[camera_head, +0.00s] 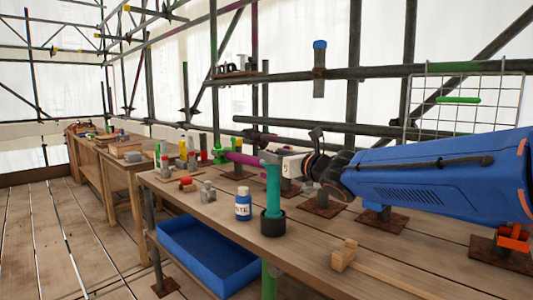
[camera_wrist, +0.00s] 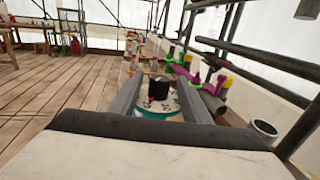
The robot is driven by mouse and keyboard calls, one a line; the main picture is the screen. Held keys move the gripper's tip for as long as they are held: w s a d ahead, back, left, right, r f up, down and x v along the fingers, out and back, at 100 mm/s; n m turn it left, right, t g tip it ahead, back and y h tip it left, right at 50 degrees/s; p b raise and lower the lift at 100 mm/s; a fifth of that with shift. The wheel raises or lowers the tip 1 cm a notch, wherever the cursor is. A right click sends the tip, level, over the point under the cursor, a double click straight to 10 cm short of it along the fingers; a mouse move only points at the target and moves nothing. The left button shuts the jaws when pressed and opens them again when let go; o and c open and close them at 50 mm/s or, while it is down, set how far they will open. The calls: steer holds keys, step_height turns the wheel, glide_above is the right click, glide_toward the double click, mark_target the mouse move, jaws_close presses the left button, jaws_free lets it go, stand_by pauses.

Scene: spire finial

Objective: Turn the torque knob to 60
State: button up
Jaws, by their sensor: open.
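In the wrist view, a black knob (camera_wrist: 158,88) stands on a pale round dial (camera_wrist: 172,105) with red and dark marks and a teal rim. The marks are too small to read. My gripper (camera_wrist: 162,76) is open, with one grey finger on each side of the knob. I cannot tell whether either finger touches it. In the head view, a teal upright tool (camera_head: 273,188) stands in a black round base (camera_head: 273,224) on the bench. My arm reaches in from the right, and its end is at the tool's top. The knob is not clear there.
The wooden bench (camera_head: 205,222) also holds a blue-and-white bottle (camera_head: 243,206), grey blocks (camera_head: 208,191) and a wooden mallet (camera_head: 344,255). A blue bin (camera_head: 205,257) sits below. Scaffold tubes and a wire grid (camera_head: 462,108) stand behind. The floor at left is open.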

steer(key=shift+x, duration=2.35)
steer(key=c, duration=1)
steer(key=shift+c, duration=0.2)
